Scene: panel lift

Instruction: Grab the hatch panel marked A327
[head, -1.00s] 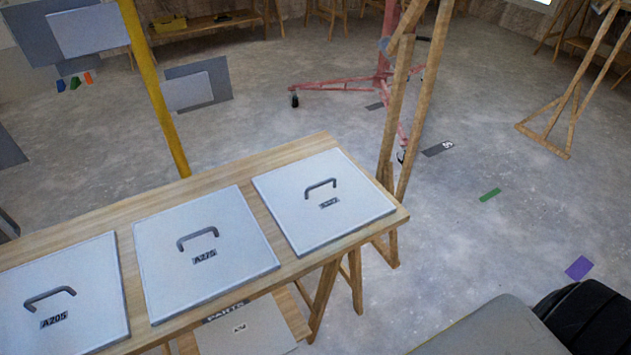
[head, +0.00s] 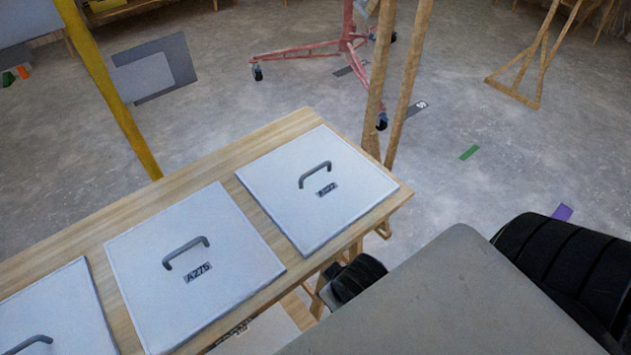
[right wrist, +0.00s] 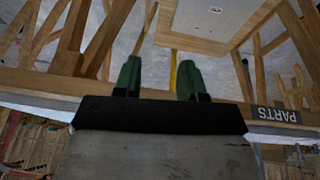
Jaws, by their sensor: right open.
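Three pale square hatch panels lie flat in a row on a wooden table (head: 215,165) in the head view. Each has a dark bar handle and a dark label. The rightmost panel (head: 285,195) stands near the table's right end; its label is too blurred to read surely. The middle panel (head: 235,275) reads A275. The left panel (head: 55,310) is cut off by the picture edge, its label out of view. My right gripper (right wrist: 158,74), with two green fingers, is open and empty in the right wrist view, with trestle timbers beyond it. My left gripper is in neither view.
A yellow post (head: 110,95) and wooden uprights (head: 405,90) stand behind the table. A red wheeled stand (head: 345,45) is farther back. The wrist view shows a PARTS label (right wrist: 276,114) on a wooden edge. Floor right of the uprights is largely clear.

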